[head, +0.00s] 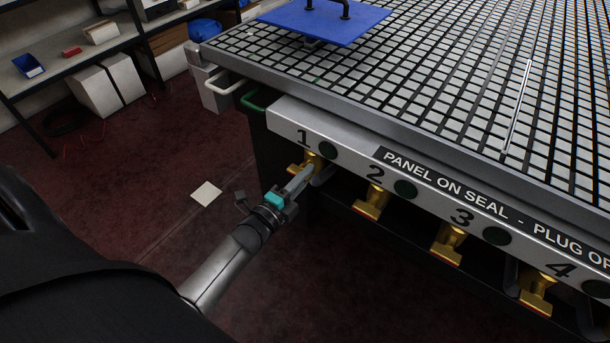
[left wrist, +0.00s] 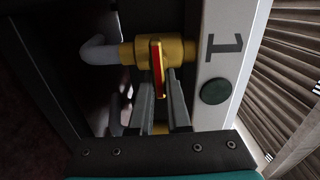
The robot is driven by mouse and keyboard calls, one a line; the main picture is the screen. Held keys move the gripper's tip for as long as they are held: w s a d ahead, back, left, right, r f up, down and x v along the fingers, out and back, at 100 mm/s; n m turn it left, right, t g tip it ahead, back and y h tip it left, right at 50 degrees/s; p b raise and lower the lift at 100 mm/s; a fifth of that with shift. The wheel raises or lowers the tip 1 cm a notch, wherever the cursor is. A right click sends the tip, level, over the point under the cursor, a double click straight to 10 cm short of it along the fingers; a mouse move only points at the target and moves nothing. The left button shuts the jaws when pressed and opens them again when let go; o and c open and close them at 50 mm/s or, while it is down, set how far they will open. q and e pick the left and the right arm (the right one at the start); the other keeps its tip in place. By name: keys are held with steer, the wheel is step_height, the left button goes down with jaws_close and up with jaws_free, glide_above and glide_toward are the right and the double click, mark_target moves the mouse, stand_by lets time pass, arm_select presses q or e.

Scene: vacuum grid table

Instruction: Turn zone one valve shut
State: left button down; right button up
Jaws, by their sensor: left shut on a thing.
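The zone one valve (head: 294,169) is a brass valve under the table's front rail, below the printed 1. In the left wrist view its brass body (left wrist: 180,50) sits on a grey pipe, and its red-edged handle (left wrist: 156,60) points toward my gripper, across the pipe's line. My left gripper (head: 308,175) reaches the valve from below and in front. In the left wrist view its fingers (left wrist: 160,90) stand on either side of the handle and are shut on it. In the head view the gripper hides part of the valve. My right gripper is not in view.
Similar valves hang along the rail to the right, under 2 (head: 371,203), 3 (head: 448,243) and 4 (head: 537,291). A green handle (head: 256,99) juts out left of the rail. A blue panel (head: 325,18) lies on the grid table (head: 430,95). The floor at left is mostly clear.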

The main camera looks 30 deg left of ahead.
arm_select(q)
steer(key=shift+f+m, duration=0.1)
steer(key=shift+m, duration=0.2)
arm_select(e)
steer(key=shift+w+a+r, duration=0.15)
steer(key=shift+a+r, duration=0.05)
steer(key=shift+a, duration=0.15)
arm_select(q)
steer(key=c, duration=0.9)
jaws_free()
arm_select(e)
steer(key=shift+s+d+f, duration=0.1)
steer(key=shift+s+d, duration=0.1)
arm_select(q)
steer(key=shift+s, duration=0.2)
steer(key=s+p, duration=0.1)
steer(key=s, duration=0.4)
steer(key=s+p, duration=0.1)
steer(key=s, duration=0.4)
steer(key=s+a+p, duration=0.1)
steer(key=s, duration=0.4)
steer(key=shift+a, duration=0.1)
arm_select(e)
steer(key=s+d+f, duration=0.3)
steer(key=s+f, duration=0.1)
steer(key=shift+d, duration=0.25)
arm_select(q)
steer(key=shift+w, duration=0.1)
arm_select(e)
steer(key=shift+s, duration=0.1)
